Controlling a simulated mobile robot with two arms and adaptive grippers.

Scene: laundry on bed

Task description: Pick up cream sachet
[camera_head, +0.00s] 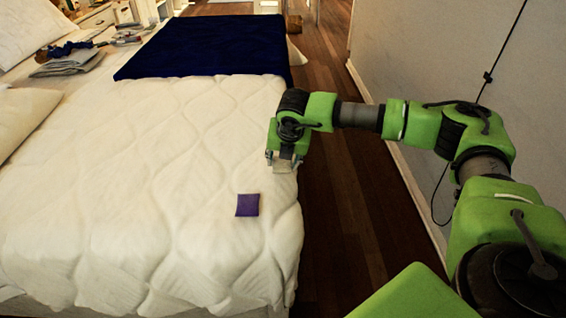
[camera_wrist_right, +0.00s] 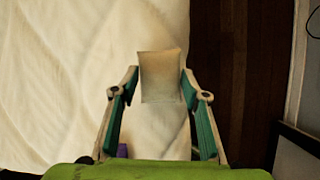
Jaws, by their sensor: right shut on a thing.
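The cream sachet (camera_wrist_right: 161,78) is a small pale square between the fingertips of my right gripper (camera_wrist_right: 160,95) in the right wrist view. In the head view the right gripper (camera_head: 284,159) is at the bed's right edge, pointing down, and the sachet (camera_head: 282,168) shows just below its fingers. The right gripper is shut on the sachet. Whether the sachet touches the bed is hard to tell. My left gripper is not in view.
A purple sachet (camera_head: 247,205) lies on the white quilted bed (camera_head: 130,190), nearer than the right gripper. A dark blue blanket (camera_head: 215,45) covers the far end. Folded grey cloth (camera_head: 66,66) lies at the far left. Wooden floor (camera_head: 345,220) and a wall are on the right.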

